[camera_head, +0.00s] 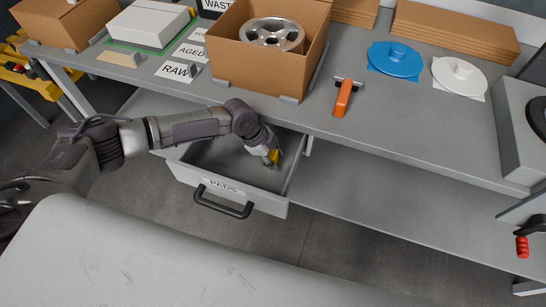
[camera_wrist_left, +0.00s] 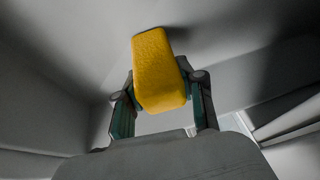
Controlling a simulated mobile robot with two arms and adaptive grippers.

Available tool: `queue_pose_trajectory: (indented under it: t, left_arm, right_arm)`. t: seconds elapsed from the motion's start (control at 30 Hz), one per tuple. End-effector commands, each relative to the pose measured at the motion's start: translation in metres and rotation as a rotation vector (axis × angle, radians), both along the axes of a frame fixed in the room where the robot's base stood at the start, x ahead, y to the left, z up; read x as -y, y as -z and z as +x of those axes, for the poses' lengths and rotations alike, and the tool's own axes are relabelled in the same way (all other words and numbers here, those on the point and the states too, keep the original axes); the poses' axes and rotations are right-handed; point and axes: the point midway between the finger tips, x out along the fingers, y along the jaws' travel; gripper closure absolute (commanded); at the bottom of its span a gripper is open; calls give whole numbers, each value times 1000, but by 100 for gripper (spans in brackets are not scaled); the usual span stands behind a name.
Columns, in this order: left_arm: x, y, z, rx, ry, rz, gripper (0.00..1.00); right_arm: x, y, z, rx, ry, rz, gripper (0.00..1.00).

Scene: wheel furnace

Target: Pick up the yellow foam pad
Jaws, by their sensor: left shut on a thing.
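The yellow foam pad (camera_wrist_left: 160,75) sits between the two fingers of my left gripper (camera_wrist_left: 162,92) in the left wrist view. In the head view my left gripper (camera_head: 270,160) reaches down inside the open drawer labelled PADS (camera_head: 265,204), near its right side. A small part of the pad (camera_head: 274,155) shows there beside the fingers, and the rest is hidden. The gripper is shut on the pad. I cannot tell whether the pad touches the drawer floor. My right gripper is not in view.
The grey workbench (camera_head: 400,120) stands above the drawer. On it are a cardboard box (camera_head: 265,72) with a metal wheel (camera_head: 272,35), an orange-handled tool (camera_head: 343,98), a blue lidded disc (camera_head: 396,60) and a white one (camera_head: 460,76). The drawer handle (camera_head: 222,203) sticks out in front.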

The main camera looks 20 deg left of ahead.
Motion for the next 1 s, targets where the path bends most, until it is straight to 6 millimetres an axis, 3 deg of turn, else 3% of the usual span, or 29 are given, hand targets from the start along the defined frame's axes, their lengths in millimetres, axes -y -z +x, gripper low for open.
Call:
queue_pose_trajectory:
  t: [0.23, 0.87, 0.9, 1.0]
  left_arm:
    - [0, -18, 0, -1, 0, 0, 80]
    - [-129, -10, -42, -2, -3, 4, 80]
    - [-125, -29, -40, 2, 0, -1, 80]
    - [-124, -51, -40, 2, 0, -1, 80]
  right_arm:
    - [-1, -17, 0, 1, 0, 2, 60]
    - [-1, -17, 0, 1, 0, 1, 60]
    - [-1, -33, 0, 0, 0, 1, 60]
    - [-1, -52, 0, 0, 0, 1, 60]
